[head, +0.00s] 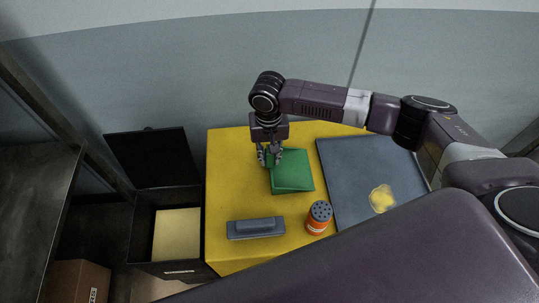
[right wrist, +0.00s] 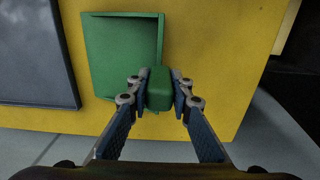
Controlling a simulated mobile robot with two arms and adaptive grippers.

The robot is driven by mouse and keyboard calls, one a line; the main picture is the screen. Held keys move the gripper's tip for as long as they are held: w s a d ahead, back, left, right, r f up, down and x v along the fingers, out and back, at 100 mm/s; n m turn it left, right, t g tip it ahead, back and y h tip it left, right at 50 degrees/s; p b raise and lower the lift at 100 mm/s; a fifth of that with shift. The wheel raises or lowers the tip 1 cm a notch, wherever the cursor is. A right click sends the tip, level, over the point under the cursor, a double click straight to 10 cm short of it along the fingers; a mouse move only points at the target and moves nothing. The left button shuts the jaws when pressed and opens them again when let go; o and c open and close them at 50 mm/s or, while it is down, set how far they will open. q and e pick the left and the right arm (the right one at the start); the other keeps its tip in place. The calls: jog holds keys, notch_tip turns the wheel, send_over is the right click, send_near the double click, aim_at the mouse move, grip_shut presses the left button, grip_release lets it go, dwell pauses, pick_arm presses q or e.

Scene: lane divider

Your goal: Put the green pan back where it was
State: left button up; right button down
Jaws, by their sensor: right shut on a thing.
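The green pan (head: 292,172) is a shallow square scoop with a short handle. It is at the back middle of the yellow table (head: 222,190), left of the grey board. My right gripper (head: 268,158) comes down from above at the pan's far-left end. In the right wrist view, its two fingers (right wrist: 158,97) are shut on the pan's green handle, and the pan's tray (right wrist: 112,60) extends beyond. I cannot tell whether the pan touches the table or is just above it. My left gripper is not in view.
A grey board (head: 350,165) with a yellow patch (head: 382,198) lies on the right. An orange shaker (head: 319,217) and a grey-blue handled block (head: 255,228) are nearer the front. An open black bin (head: 142,228) stands left of the table. The table's left side is clear.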

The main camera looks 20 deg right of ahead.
jog(key=shift+f, duration=0.1)
jog(key=c, duration=1.7)
grip_release()
jog(key=shift+c, duration=0.2)
notch_tip(320, 180, up, 12)
jog(key=shift+a+r+b, duration=0.1)
jog(key=shift+r+b, duration=0.1)
jog(key=shift+b, duration=0.75)
jog(key=shift+s+f, duration=0.1)
